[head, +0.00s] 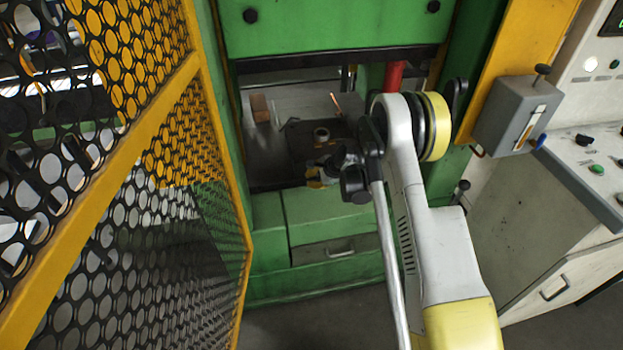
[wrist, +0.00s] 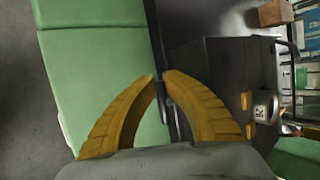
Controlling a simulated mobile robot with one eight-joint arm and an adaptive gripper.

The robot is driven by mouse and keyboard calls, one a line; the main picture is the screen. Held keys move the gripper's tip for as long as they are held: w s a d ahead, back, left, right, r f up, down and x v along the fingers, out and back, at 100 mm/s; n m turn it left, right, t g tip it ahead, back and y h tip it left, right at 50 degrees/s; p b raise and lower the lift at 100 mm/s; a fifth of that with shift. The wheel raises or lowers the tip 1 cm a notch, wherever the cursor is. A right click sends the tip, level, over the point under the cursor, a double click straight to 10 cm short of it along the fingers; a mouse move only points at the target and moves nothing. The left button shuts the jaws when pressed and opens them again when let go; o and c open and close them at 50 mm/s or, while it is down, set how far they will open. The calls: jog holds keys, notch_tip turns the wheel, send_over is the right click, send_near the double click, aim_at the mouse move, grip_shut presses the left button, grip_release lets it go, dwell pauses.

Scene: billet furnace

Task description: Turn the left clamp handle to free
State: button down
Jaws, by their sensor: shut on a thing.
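My gripper (head: 317,180) is at the front edge of the press bed, low in the press opening. In the wrist view its two yellow fingers (wrist: 160,80) close in from both sides on a small dark handle (wrist: 161,95). The handle lies at the border between the green press front (wrist: 95,75) and the dark die block (wrist: 215,65). Only a short part of the handle shows between the fingertips. In the head view my wrist hides it, and I cannot read its turn angle.
A metal ring (wrist: 264,106) marked R sits on the dark block. A brown block (head: 260,108) and a glowing orange piece (head: 336,103) lie deeper inside. A yellow mesh guard (head: 150,120) stands left; a grey switch box (head: 515,115) and control desk (head: 590,160) stand right.

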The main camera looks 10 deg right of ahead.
jog(key=shift+h, duration=0.3)
jog(key=c, duration=1.5)
grip_release()
jog(key=shift+o, duration=0.2)
jog(key=v, duration=1.2)
